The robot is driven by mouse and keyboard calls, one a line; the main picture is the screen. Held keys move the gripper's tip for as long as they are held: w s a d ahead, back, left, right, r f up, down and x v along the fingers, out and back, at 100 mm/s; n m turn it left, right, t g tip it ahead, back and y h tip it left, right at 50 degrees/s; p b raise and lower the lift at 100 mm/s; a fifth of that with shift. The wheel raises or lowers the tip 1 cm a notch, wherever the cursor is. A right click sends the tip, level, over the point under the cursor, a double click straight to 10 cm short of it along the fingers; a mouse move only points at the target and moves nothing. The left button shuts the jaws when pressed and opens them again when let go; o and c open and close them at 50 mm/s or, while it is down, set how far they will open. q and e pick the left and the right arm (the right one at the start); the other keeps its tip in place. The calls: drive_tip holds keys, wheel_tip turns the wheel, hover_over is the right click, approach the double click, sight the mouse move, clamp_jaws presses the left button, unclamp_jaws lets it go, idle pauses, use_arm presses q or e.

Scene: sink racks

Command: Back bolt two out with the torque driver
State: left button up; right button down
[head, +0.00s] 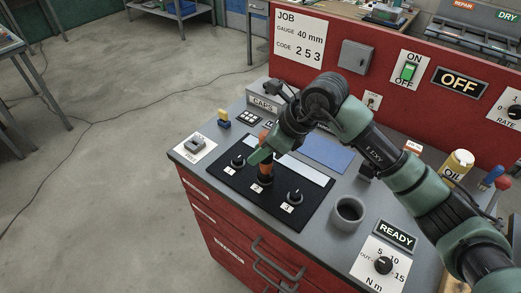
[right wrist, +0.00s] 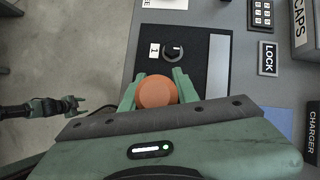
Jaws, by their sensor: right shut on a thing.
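The torque driver (head: 265,174), orange and black, stands upright at the place marked 2 on the black mat (head: 259,209). My right gripper (head: 264,158) is shut on it; in the right wrist view its round orange top (right wrist: 157,92) sits between the fingers. Bolt two is hidden under the driver. Bolt one (head: 238,160) and bolt three (head: 294,197) show as dark round heads on either side. The torque dial (head: 383,265) has a black knob under a READY sign (head: 396,237); its setting is too small to read surely. My left gripper (right wrist: 72,104) hangs clear of the bench, fingers apart.
A grey cup (head: 348,212) stands right of the mat, and an oil bottle (head: 457,165) farther right. A green ON switch (head: 409,72) and an OFF display (head: 459,83) are on the red back panel. A CAPS box (head: 265,104) stands behind.

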sight(265, 132)
drive_tip(key=shift+w+a+r+p, duration=0.15)
drive_tip(key=shift+r+p, duration=0.15)
drive_tip(key=shift+r, duration=0.15)
drive_tip(key=shift+r+p, duration=0.65)
drive_tip(key=shift+r, duration=1.15)
drive_tip(key=shift+f, duration=0.1)
